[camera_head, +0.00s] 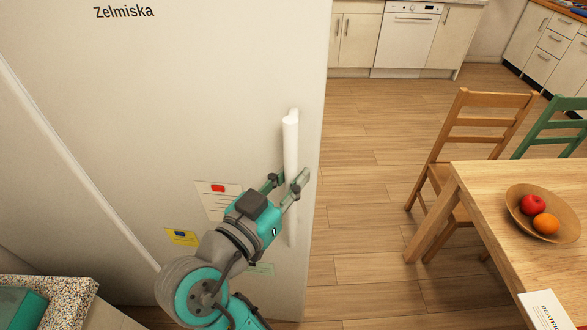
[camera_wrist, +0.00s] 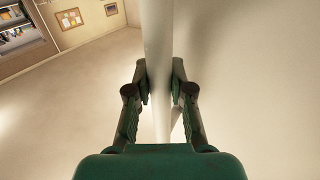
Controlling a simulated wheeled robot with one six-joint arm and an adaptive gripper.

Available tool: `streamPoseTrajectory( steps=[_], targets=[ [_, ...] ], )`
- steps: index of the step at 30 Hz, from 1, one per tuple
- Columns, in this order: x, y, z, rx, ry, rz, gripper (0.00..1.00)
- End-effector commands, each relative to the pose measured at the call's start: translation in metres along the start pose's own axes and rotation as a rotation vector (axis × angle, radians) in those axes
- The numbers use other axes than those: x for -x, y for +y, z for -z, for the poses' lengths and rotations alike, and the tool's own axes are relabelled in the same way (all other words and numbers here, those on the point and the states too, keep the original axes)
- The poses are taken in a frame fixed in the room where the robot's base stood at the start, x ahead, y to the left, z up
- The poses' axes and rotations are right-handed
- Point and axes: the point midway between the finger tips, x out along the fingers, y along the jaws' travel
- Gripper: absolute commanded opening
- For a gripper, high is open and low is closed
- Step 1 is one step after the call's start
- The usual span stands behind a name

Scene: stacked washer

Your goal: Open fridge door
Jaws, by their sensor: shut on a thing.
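The fridge door (camera_head: 180,90) is a large cream panel with "Zelmiska" printed near its top, filling the left of the head view. Its white vertical bar handle (camera_head: 290,150) is near the door's right edge. My gripper (camera_head: 288,178) is at the middle of the handle, with one finger on each side of it. In the wrist view the handle (camera_wrist: 158,60) runs upright between the fingertips of my gripper (camera_wrist: 160,85), which are shut on it. The door's face (camera_wrist: 250,80) fills the right of that view. I cannot tell whether the door is ajar.
A wooden table (camera_head: 480,190) with a fruit bowl (camera_head: 522,222) stands at the right, with a wooden chair (camera_head: 455,150) beside it. The floor (camera_head: 360,200) between fridge and table is clear. A speckled counter (camera_head: 75,288) is at lower left.

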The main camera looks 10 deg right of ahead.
Motion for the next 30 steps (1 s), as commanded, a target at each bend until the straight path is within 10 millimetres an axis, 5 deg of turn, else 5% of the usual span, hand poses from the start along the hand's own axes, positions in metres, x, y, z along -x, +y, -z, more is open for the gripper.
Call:
streamPoseTrajectory(
  steps=[14,15,18,30],
  targets=[
    [0.0022,0.0004,-0.0012,0.0,-0.003,0.0,0.0],
    [0.0022,0.0003,-0.0012,0.0,-0.003,0.0,0.28],
    [0.0023,0.0002,-0.001,0.0,-0.002,0.001,0.47],
    [0.0089,-0.0005,-0.0003,0.0,0.0,0.003,0.47]
  ],
)
